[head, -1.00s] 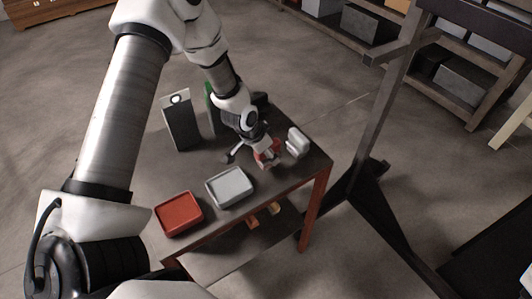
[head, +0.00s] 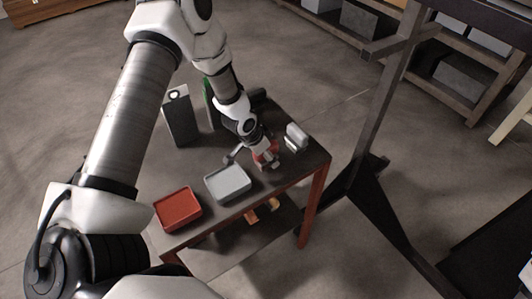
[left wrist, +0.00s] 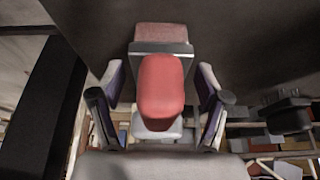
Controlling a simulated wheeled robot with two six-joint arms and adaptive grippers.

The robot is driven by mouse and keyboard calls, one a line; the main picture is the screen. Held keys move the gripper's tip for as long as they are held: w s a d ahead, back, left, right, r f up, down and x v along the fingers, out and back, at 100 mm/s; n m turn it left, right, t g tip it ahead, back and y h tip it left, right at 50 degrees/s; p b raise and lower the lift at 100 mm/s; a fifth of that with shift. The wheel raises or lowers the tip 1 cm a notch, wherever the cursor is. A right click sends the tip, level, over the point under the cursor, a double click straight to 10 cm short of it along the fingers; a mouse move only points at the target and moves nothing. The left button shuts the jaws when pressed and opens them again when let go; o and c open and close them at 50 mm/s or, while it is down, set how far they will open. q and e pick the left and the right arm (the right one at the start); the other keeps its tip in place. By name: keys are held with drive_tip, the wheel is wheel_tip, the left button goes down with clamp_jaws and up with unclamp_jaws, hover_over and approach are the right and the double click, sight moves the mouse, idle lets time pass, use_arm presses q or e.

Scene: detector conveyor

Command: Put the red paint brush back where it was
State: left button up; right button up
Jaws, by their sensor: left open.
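The red paint brush (left wrist: 160,88) shows in the left wrist view, with a rounded red handle end near the camera, a grey metal band and reddish bristles beyond. My left gripper (left wrist: 158,105) is open, with one finger on each side of the brush and a visible gap to it. In the head view my left gripper (head: 266,163) is low over the right part of the dark table (head: 205,160). Something red shows at its fingers there, mostly hidden. I cannot tell what the brush rests on. My right gripper is not in view.
A grey tray (head: 229,183) and a red tray (head: 178,209) stand along the table's front edge. A white object (head: 297,135) is right of the gripper. A dark panel-like box (head: 180,118) and a green object (head: 209,101) stand farther back. A dark frame (head: 372,120) rises right of the table.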

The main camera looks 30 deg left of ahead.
use_arm(q)
drive_tip(key=p+v, duration=0.8)
drive_tip(key=v, duration=0.4)
drive_tip(key=s+d+f, duration=0.1)
drive_tip(key=s+f, duration=0.1)
drive_tip(key=s, duration=0.1)
drive_tip(key=s+d+f+n+g, duration=0.1)
drive_tip(key=s+d+f, duration=0.1)
drive_tip(key=s, duration=0.1)
drive_tip(key=s+d+f+g+y, duration=0.1)
drive_tip(key=s+d+f, duration=0.1)
drive_tip(key=s, duration=0.2)
drive_tip(key=shift+s+d+f+n, duration=0.1)
drive_tip(key=shift+d+f+n, duration=0.05)
drive_tip(key=shift+f+n, duration=0.25)
drive_tip(key=s+d+f+n+g, duration=0.1)
drive_tip(key=s+d+f, duration=0.15)
drive_tip(key=s, duration=0.45)
drive_tip(key=s+d+f+n+g, duration=0.1)
drive_tip(key=s+d+n, duration=0.15)
drive_tip(key=s, duration=0.45)
wheel_tip(320, 180, down, 10)
drive_tip(key=b, duration=0.9)
drive_tip(key=shift+y+b, duration=0.3)
drive_tip(key=shift+y, duration=0.1)
drive_tip(key=shift+s+m, duration=0.1)
drive_tip(key=shift+m, duration=0.15)
